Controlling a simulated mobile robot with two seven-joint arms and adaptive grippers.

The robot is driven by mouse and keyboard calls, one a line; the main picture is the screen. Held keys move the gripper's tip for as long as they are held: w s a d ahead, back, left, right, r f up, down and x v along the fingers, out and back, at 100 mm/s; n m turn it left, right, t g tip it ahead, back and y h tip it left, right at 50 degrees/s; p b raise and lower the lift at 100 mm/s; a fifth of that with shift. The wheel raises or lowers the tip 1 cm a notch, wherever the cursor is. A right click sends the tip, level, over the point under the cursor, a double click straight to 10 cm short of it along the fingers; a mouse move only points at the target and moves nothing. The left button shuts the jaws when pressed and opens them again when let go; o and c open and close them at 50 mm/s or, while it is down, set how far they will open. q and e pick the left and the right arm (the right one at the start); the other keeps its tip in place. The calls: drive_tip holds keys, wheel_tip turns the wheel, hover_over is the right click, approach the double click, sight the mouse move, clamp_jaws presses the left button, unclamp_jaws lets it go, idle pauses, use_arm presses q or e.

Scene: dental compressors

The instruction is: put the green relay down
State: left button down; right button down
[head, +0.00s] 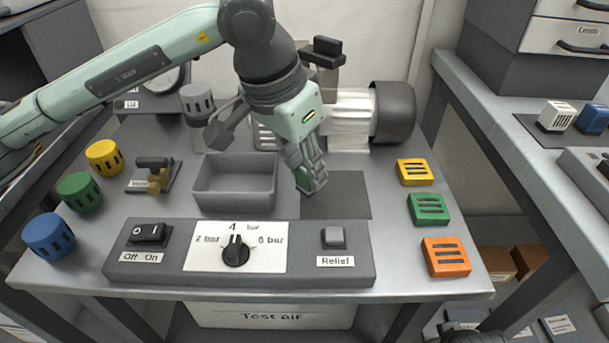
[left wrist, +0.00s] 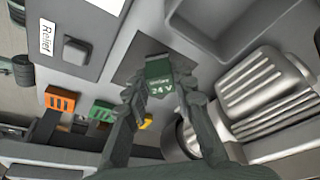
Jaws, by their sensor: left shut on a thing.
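My left gripper (head: 308,186) is shut on the green relay (head: 302,179), a small dark green block mostly hidden by the fingers in the head view. In the left wrist view, the relay (left wrist: 160,80) shows a white "24 V" label between the two fingertips (left wrist: 163,96). It is over the dark grey mat (head: 350,198), near the mat's left side. I cannot tell whether it touches the mat. A dark part at the bottom edge of the head view may be my right gripper; its fingers cannot be made out.
A grey open bin (head: 235,205) stands left of the mat. The control panel (head: 305,282) with knob and switches lies in front. Yellow (head: 414,172), green (head: 428,209) and orange (head: 446,257) slotted blocks stand to the right. A ribbed cylinder (head: 349,118) is behind.

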use_arm(q)
drive_tip(key=shift+f, duration=1.25)
use_arm(e)
drive_tip(key=shift+s+f, duration=0.25)
drive_tip(key=shift+f, duration=0.5)
use_arm(q)
drive_tip(key=shift+f, duration=0.1)
drive_tip(key=c, duration=1.5)
unclamp_jaws()
drive_tip(key=shift+o, duration=1.1)
use_arm(e)
drive_tip(key=shift+w+d+r, duration=0.1)
drive_tip(key=shift+d+r, duration=0.15)
drive_tip(key=shift+r, duration=0.55)
